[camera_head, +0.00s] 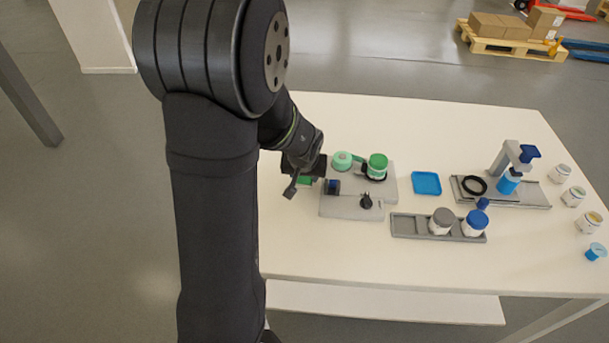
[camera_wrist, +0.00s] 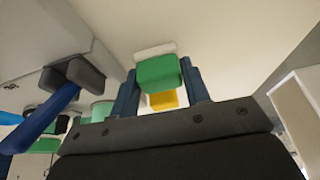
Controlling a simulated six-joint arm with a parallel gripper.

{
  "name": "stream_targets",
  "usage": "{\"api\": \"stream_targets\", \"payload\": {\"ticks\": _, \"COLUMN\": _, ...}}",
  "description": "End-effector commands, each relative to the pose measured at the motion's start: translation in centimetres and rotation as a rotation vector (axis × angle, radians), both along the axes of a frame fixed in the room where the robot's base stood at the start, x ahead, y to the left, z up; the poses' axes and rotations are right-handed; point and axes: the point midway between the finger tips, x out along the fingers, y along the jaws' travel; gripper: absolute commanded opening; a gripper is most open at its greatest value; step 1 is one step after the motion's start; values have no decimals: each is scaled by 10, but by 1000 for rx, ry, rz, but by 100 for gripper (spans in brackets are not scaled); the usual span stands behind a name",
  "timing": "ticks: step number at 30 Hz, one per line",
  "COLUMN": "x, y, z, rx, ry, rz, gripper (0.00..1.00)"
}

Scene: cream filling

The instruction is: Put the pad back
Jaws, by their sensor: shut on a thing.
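My gripper (camera_wrist: 160,82) is shut on a green block with a pale face and a yellow part, which I take to be the pad (camera_wrist: 158,70). The pad's green (camera_head: 304,181) also shows in the head view, at the left end of the grey station plate (camera_head: 345,207). A small dark block with blue on it (camera_head: 332,187) sits on that plate just right of the pad. In the wrist view a dark holder (camera_wrist: 72,75) with a blue bar stands left of the pad, apart from it. My arm hides part of the gripper in the head view.
On the plate stand a green-lidded jar (camera_head: 377,166), a mint round piece (camera_head: 342,160) and a small black fitting (camera_head: 366,201). Right of it are a blue tray (camera_head: 426,183), a grey rack (camera_head: 405,226) with two jars, and a press-like stand (camera_head: 540,197). The front-left table is clear.

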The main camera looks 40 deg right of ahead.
Motion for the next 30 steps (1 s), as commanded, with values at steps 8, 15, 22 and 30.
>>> {"api": "stream_targets", "payload": {"ticks": 8, "x": 0, "y": 0, "z": -3, "rx": -2, "ry": -1, "rz": 0, "gripper": 21}}
{"api": "stream_targets", "payload": {"ticks": 15, "x": 0, "y": 0, "z": -5, "rx": -2, "ry": -1, "rz": 0, "gripper": 52}}
{"api": "stream_targets", "payload": {"ticks": 22, "x": 0, "y": 0, "z": -4, "rx": -3, "ry": -1, "rz": 0, "gripper": 52}}
{"api": "stream_targets", "payload": {"ticks": 30, "x": -6, "y": 4, "z": 19, "rx": -5, "ry": -4, "rz": -1, "gripper": 52}}
